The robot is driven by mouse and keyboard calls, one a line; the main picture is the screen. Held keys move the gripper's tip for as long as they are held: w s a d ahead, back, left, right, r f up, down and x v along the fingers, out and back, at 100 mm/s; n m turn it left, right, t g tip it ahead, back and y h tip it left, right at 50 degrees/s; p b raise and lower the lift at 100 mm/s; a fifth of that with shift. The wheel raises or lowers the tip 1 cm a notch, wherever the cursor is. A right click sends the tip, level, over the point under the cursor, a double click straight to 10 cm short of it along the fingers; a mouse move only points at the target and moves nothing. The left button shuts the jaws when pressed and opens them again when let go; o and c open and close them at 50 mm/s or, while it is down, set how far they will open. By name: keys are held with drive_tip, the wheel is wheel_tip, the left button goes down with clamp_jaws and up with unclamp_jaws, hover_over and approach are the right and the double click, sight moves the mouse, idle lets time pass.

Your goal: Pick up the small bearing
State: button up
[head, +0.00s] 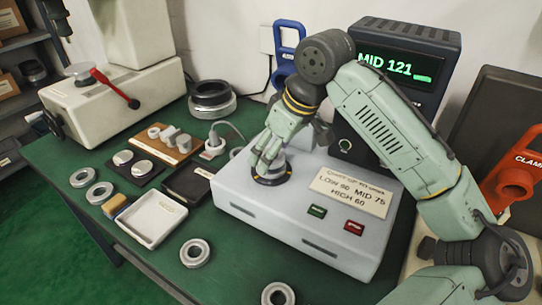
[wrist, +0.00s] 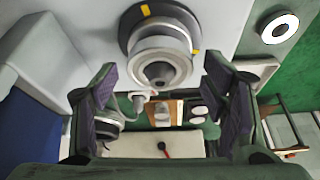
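My gripper (head: 266,154) is over the light grey heater box (head: 240,200) in the head view. In the wrist view my gripper (wrist: 160,82) is open, with its two dark pads wide apart. Between and just beyond them is a round metal piece (wrist: 160,52), stepped and ring-like, on a dark round base (wrist: 135,14) with yellow marks. The pads do not appear to touch it. Bearing rings lie flat on the green table: two at the left (head: 82,177) (head: 99,193), one at front (head: 194,252), one at the lower edge (head: 278,294). I cannot tell which is the small bearing.
A white tray (head: 127,226), dark pads with round pieces, a wooden board (head: 165,153) and a large ring stack (head: 212,108) stand left of the box. A display unit (head: 380,150) reading "MID 121" stands behind. An orange clamp (head: 508,185) is at right.

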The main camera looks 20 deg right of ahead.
drive_tip(key=c, duration=1.3)
drive_tip(key=shift+r, duration=0.1)
